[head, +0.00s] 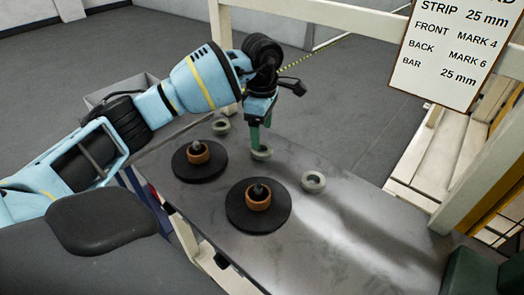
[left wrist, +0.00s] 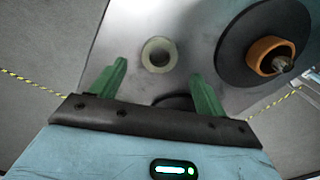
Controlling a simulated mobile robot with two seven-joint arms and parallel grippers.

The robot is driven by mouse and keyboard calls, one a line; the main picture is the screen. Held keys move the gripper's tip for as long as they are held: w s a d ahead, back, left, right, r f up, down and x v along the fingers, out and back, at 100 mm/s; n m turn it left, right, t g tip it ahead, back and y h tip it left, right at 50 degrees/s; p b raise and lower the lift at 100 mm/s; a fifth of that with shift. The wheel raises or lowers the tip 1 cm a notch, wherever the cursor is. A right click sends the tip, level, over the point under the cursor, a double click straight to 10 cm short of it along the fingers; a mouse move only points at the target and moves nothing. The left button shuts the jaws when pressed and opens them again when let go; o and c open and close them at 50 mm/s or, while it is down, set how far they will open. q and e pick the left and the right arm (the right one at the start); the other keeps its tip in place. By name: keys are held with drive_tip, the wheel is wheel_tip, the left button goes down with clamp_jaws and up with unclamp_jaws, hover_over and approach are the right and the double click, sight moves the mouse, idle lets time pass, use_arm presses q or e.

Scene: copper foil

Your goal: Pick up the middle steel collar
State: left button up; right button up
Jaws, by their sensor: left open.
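Three grey steel collars stand in a slanting row on the metal table. The middle steel collar (head: 262,153) is right at the fingertips of my left gripper (head: 256,146), which points down at it. The others are the far-left collar (head: 221,128) and the near-right collar (head: 313,182). In the left wrist view, the green fingers of my left gripper (left wrist: 160,70) are spread wide. One collar (left wrist: 158,50) shows between and just beyond their tips, with clear gaps at both sides. My right gripper is not in view.
Two black discs with copper-coloured rings stand beside the row, one at the left (head: 182,170) and one nearer (head: 240,220). The metal table (head: 370,235) is clear at the right. A sign (head: 450,50) hangs at upper right. A green block (head: 472,272) stands at lower right.

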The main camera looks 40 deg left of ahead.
sight(262, 153)
use_arm(q)
drive_tip(key=shift+f, duration=2.7)
drive_tip(key=c, duration=1.2)
drive_tip(key=shift+r, duration=0.1)
drive_tip(key=shift+r, duration=0.5)
wheel_tip(262, 153, up, 2)
drive_tip(key=shift+r, duration=0.1)
drive_tip(key=s+a, duration=0.1)
drive_tip(key=s, duration=0.3)
drive_tip(key=s+a+r, duration=0.1)
drive_tip(key=s+a, duration=0.1)
drive_tip(key=s, duration=0.3)
drive_tip(key=s+a+b, duration=0.1)
drive_tip(key=s, duration=0.3)
drive_tip(key=shift+s+a+r, duration=0.15)
drive_tip(key=shift+s+a, duration=0.15)
drive_tip(key=shift+s, duration=0.05)
drive_tip(key=shift+s+a+r, duration=0.15)
drive_tip(key=shift+s+a, duration=0.05)
drive_tip(key=shift+s, duration=0.55)
